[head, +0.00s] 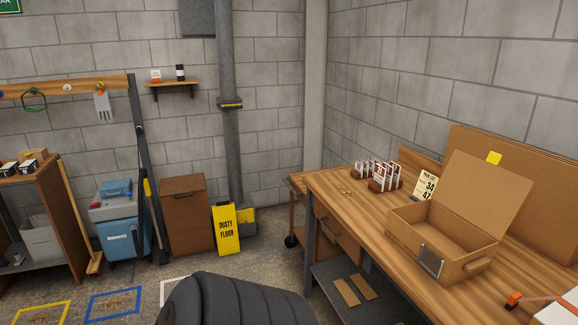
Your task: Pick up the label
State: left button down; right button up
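Several upright white cards with dark and red marks, which look like labels (364,168), stand in small brown holders (378,186) on the wooden workbench (335,205). Their print is too small to read. Behind the open box, a cream sign (430,184) shows the large numbers 34 and 47. I cannot tell which of these is the task's label. Neither of my grippers is in view.
An open cardboard box (411,228) with a grey metal plate on its front stands on the bench. A yellow "dusty floor" sign (226,229) and brown bin (184,215) stand left of the bench.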

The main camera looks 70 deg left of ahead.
aim_at(366, 165)
jog(key=u, duration=1.9)
